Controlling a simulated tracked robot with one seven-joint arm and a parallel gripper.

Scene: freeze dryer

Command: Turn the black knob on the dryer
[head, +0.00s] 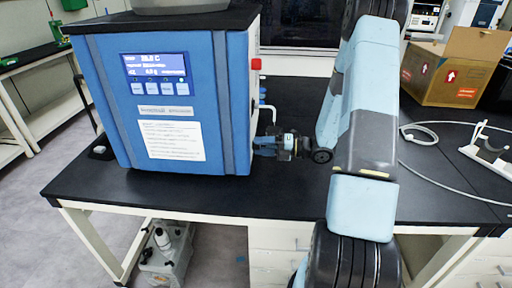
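The blue freeze dryer (205,110) stands on the left of the black-topped bench, with its display and label facing me. My arm comes down on the right, and my gripper (268,146) points left at the dryer's right side, low down. The gripper is very close to that side; I cannot tell whether it touches. Its fingers are small and dark against the blue fittings there, so their opening is unclear. I cannot make out the black knob; the gripper and the dryer's edge crowd that spot.
A red-capped fitting (256,65) and a pale tube are on the dryer's right side. A cardboard box (455,68) stands at the back right. White tubing (420,133) and a white stand (488,150) lie on the right of the bench (150,199). The bench front is clear.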

